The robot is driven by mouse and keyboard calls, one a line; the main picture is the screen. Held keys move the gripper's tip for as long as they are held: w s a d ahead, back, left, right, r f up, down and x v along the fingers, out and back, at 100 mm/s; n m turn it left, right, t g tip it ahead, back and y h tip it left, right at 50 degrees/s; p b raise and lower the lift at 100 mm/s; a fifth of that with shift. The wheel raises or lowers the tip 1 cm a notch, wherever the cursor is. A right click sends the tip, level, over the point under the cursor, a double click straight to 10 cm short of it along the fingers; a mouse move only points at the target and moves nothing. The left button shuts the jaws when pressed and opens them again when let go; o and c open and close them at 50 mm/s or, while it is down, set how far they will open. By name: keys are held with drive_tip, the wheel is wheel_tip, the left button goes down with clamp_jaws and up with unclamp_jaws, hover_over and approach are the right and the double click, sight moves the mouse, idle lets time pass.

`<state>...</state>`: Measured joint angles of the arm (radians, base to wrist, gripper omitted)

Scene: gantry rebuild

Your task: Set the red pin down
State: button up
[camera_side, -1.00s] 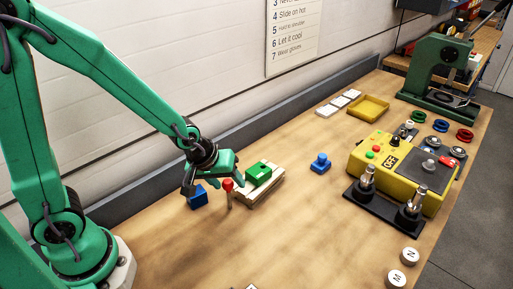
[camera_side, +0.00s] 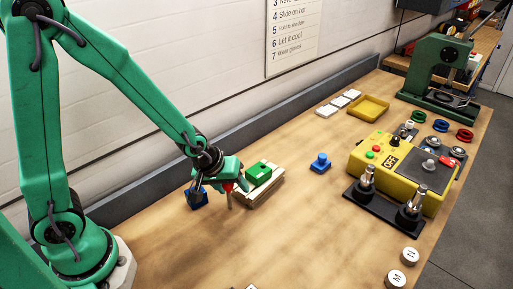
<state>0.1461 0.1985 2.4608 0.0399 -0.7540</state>
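The red pin (camera_side: 229,200) stands upright, apparently on the table, just left of the wooden block stack. Its pale shaft shows, while its red head is mostly hidden by my gripper. My gripper (camera_side: 221,189) is low over the pin, with a dark finger to the left and a green finger to the right. The fingers look spread apart with the pin's head between them. I cannot see either finger touching it.
A green block (camera_side: 258,174) sits on the pale wooden strips (camera_side: 262,191) close right of my gripper. A blue block (camera_side: 197,199) lies close left, partly covered. Another blue piece (camera_side: 320,163) and a yellow machine (camera_side: 401,170) stand farther right.

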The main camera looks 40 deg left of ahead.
clamp_jaws()
drive_tip(key=shift+r, duration=0.2)
drive_tip(key=shift+r, duration=4.85)
